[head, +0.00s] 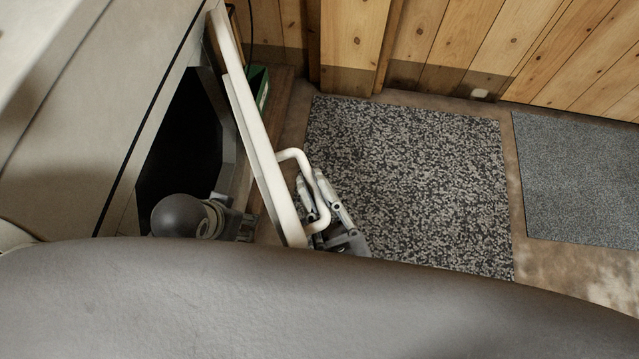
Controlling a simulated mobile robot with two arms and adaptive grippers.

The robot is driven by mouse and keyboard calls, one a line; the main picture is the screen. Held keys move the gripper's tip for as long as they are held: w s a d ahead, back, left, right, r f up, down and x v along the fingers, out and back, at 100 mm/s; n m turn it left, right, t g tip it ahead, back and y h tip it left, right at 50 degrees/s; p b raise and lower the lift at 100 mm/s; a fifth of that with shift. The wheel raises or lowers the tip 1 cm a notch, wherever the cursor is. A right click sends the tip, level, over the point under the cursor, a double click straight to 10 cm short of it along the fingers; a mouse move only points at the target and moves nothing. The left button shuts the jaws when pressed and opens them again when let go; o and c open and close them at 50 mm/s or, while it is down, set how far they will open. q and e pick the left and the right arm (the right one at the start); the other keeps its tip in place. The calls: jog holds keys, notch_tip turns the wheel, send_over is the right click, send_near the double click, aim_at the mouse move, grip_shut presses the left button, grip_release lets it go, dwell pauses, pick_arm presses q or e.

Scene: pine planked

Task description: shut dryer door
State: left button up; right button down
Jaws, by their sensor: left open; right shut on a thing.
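The dryer (75,90) is the pale machine at the left, with a dark opening (185,140) in its front. Its white door (252,130) stands ajar, swung out from the front and seen nearly edge-on from above. A white bar handle (292,153) sticks out from the door's outer face. My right gripper (312,193) is shut on the handle, its fingers around the bar near its lower part. My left gripper (243,222) is open, between the dryer front and the inner side of the door, and partly hidden.
A speckled mat (410,180) covers the floor right of the door, with a grey mat (580,175) further right. A pine plank wall (460,50) closes the back. A green item (259,85) sits behind the door. My own grey body hides the bottom.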

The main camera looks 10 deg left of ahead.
jog(key=shift+f, duration=0.2)
jog(key=c, duration=1.7)
grip_release()
jog(key=shift+r, duration=0.1)
jog(key=v, duration=1.2)
